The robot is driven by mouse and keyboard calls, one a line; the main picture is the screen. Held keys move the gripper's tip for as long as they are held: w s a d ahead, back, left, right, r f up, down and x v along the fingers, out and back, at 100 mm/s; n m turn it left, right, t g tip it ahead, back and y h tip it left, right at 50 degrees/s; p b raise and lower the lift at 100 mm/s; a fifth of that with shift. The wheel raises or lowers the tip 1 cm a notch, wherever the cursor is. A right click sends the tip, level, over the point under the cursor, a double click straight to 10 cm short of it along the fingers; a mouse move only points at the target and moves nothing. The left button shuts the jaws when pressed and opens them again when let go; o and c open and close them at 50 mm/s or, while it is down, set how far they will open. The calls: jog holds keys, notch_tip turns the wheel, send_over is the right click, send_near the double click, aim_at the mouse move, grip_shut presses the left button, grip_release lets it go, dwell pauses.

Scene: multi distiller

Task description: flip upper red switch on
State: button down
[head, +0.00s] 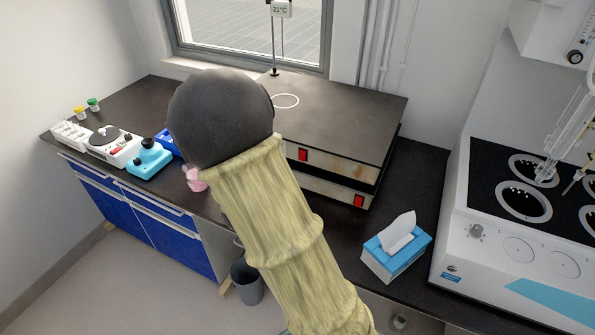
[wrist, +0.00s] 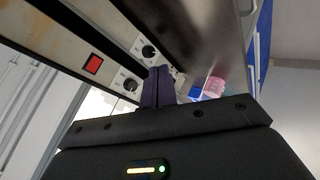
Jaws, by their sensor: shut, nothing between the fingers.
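Two dark-topped hot plates are stacked on the counter. Contact is unclear. In the head view my arm hides it.
A blue tissue box (head: 397,249) sits right of the hot plates, before a white distiller (head: 512,265). A pink beaker (head: 196,179) stands left of my arm, near a turquoise device (head: 149,158) and a white stirrer (head: 113,148). A bin (head: 247,284) is on the floor.

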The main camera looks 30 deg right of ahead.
aim_at(301, 159)
jog(key=d+n+h, duration=0.1)
jog(key=h, duration=0.1)
jog(key=w+d+n+t+h+b, duration=0.1)
jog(key=h, duration=0.2)
jog(key=d+n+h+b, duration=0.1)
jog(key=d+h, duration=0.1)
jog(key=h, duration=0.1)
jog(key=shift+w+d+r+n+t, duration=0.1)
jog(key=shift+w+r+n+t, duration=0.1)
jog(key=shift+r+n+t, duration=0.15)
jog(key=x, duration=1.4)
jog(key=shift+r+p, duration=0.2)
jog(key=shift+p, duration=0.1)
